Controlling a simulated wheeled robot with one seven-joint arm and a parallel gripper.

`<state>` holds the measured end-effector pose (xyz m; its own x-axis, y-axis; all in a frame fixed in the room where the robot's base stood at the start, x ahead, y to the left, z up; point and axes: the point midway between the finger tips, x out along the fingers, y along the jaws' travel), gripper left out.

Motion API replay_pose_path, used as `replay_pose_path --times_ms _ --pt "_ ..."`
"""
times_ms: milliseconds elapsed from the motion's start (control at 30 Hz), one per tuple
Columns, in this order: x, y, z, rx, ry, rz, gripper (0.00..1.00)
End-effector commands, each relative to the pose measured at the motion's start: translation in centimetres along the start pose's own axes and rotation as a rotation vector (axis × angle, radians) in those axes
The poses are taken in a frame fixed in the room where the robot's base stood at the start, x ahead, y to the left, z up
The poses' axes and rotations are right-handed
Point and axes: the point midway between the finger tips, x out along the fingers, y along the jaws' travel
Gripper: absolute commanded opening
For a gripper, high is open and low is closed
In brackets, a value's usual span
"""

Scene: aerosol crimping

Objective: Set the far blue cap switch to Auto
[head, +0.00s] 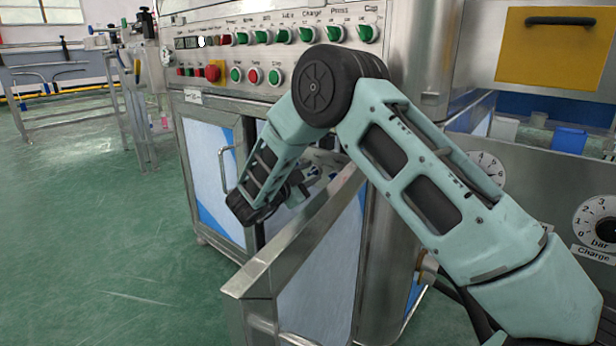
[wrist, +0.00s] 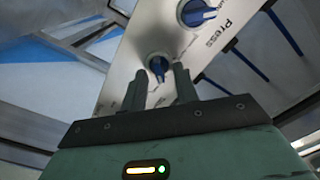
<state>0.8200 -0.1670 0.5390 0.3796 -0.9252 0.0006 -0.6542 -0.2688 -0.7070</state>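In the wrist view a blue rotary switch (wrist: 157,67) on a pale metal panel (wrist: 122,70) lies just beyond and between the tips of my gripper (wrist: 161,74). My gripper's fingers are apart. I cannot tell whether they touch the switch. The switch's own label and position cannot be read. A second blue switch (wrist: 197,13) sits higher on the same panel, with the word Press beside it. In the head view a small bit of blue switch (head: 313,171) shows past my arm, and my arm hides most of that low panel.
An open cabinet door (head: 296,235) stands beside my arm. Above is a control panel (head: 215,58) with a row of green switches and a red emergency button (head: 213,71). A Charge dial (head: 597,219) is at right. The green floor (head: 90,230) at left is clear.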

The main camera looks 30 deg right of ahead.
Motion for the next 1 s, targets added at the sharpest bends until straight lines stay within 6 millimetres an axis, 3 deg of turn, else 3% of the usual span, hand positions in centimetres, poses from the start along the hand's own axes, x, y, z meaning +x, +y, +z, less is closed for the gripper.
replay_pose_path --times_ms 67,167,200,633,1000 --pt "-0.01 -0.01 -0.01 0.0 0.0 0.0 0.3" --pt "-0.02 0.0 0.0 0.0 0.0 0.0 0.02" --pt "-0.02 0.0 0.0 0.0 0.0 0.0 0.0" --pt "-0.06 -0.26 -0.23 -0.057 -0.001 0.001 0.0" --pt "-0.13 -0.73 -0.5 -0.331 -0.003 0.0 0.0"
